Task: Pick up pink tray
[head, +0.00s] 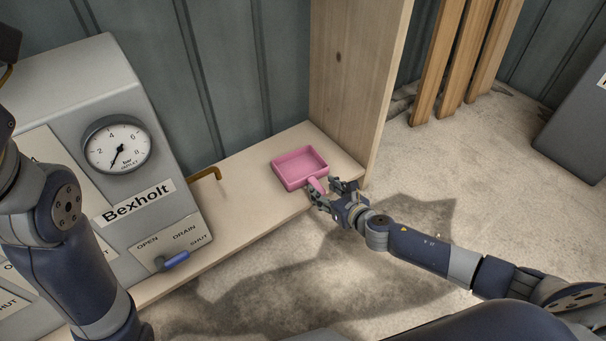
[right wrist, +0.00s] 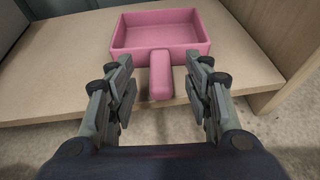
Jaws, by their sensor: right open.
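The pink tray (head: 299,168) is a shallow square pan with a short handle, resting flat on a pale wooden shelf near its right end. In the right wrist view the tray (right wrist: 160,32) lies ahead, its handle (right wrist: 161,75) pointing toward me over the shelf's front edge. My right gripper (head: 333,193) is at the handle. In the right wrist view its open fingers (right wrist: 161,88) stand on either side of the handle, with a gap on both sides. The left arm (head: 60,235) shows at the left; its gripper is not clearly in the picture.
The pale shelf (head: 240,205) is clear between the tray and a grey Bexholt unit (head: 110,170) with a gauge and a blue valve handle. A wooden upright panel (head: 350,80) stands right behind the tray.

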